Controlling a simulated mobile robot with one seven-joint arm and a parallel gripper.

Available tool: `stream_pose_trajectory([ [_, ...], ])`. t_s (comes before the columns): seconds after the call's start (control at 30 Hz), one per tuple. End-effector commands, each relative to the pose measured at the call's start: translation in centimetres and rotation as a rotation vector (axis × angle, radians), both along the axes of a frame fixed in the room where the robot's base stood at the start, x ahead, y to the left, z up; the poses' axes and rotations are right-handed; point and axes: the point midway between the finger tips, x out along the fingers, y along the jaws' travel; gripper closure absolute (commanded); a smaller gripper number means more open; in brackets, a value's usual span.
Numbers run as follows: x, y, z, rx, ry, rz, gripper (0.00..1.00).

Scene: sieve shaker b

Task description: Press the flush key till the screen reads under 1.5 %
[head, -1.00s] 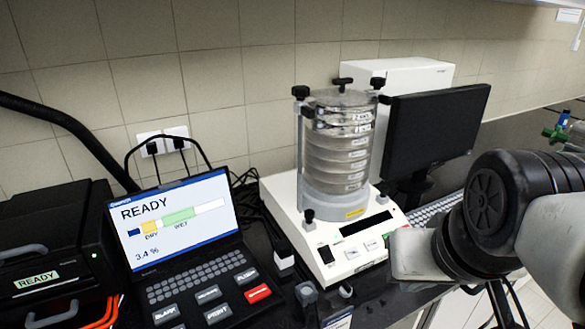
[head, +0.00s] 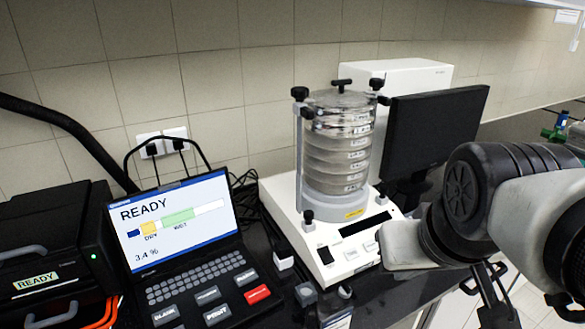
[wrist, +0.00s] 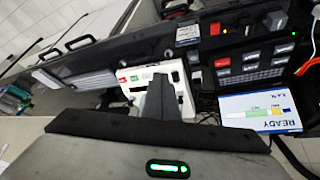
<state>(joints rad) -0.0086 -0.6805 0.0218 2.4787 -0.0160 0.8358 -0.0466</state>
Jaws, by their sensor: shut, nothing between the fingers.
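The analyser screen (head: 172,220) reads READY and 3.4 % in the head view, with a bar marked DRY and WET. It appears upside down in the wrist view (wrist: 260,112). Below it are a keyboard and several large keys. A grey key (head: 246,276) seems to read FLUSH, though its print is small; a red key (head: 258,293) is just below it. My gripper (wrist: 160,82) is shut and empty in the wrist view, in front of the sieve shaker's panel and apart from the keys. In the head view my arm is at the right, well away from the keys.
A sieve shaker (head: 338,150) with stacked sieves stands right of the analyser, between it and my arm. A dark monitor (head: 433,135) is behind my arm. A black printer-like box (head: 50,245) labelled READY stands at the left. The space above the keys is open.

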Motion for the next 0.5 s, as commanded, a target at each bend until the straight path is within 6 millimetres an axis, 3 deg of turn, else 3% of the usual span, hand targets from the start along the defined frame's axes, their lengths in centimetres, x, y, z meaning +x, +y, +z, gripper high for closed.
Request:
stream_pose_trajectory([
  [0.17, 6.2, 2.4, -1.4, -0.129, -0.028, 0.214, 1.0],
  [0.27, 10.2, 4.9, -2.9, -0.202, -0.06, 0.375, 1.0],
  [0.5, 17.6, 12.9, -7.8, -0.31, -0.156, 0.751, 1.0],
])
